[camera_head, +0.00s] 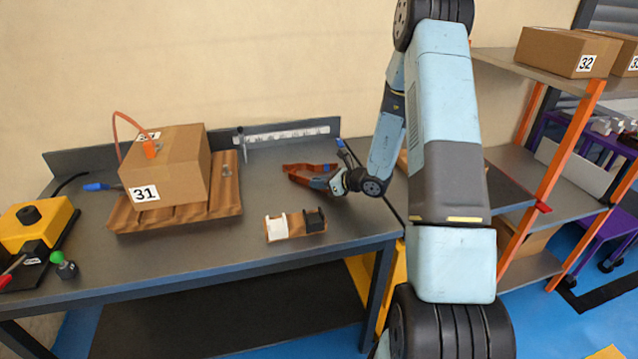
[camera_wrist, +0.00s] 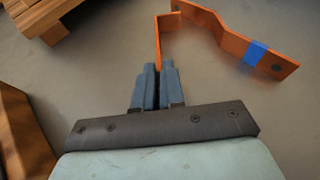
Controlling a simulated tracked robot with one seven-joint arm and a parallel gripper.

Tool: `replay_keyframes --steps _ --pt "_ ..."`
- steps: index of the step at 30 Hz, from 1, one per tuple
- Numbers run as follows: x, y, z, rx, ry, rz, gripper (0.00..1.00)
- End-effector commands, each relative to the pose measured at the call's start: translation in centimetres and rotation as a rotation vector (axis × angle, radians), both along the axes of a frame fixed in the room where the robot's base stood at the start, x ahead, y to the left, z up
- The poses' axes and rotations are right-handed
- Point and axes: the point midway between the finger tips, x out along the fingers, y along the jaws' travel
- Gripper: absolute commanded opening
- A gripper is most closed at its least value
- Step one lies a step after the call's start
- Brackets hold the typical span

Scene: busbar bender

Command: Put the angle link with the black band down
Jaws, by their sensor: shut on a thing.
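My gripper (camera_wrist: 159,72) is shut on a thin copper-orange angle link (camera_wrist: 166,28) in the wrist view. The link stands out past the fingertips, and its far end bends to the right. No black band shows on it; the part between the fingers is hidden. In the head view my gripper (camera_head: 334,183) is low over the right part of the grey workbench (camera_head: 210,235). I cannot tell whether the held link touches the bench.
A bent copper bar with a blue band (camera_wrist: 240,45) lies right of the held link. A small stand with white and black blocks (camera_head: 295,224) is in front of my gripper. Box 31 (camera_head: 170,165) sits on a slatted wooden pallet (camera_head: 228,198) to the left.

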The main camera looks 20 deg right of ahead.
Motion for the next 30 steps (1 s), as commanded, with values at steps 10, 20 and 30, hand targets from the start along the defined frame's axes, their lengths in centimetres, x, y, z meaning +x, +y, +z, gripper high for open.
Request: replay_keyframes --steps 10,20,30 --pt "0.0 0.0 0.0 0.000 0.000 0.001 0.23" --pt "0.0 0.1 0.0 0.000 0.000 0.001 0.35" --pt "-2.1 -2.1 1.3 0.000 -0.002 -0.001 0.35"
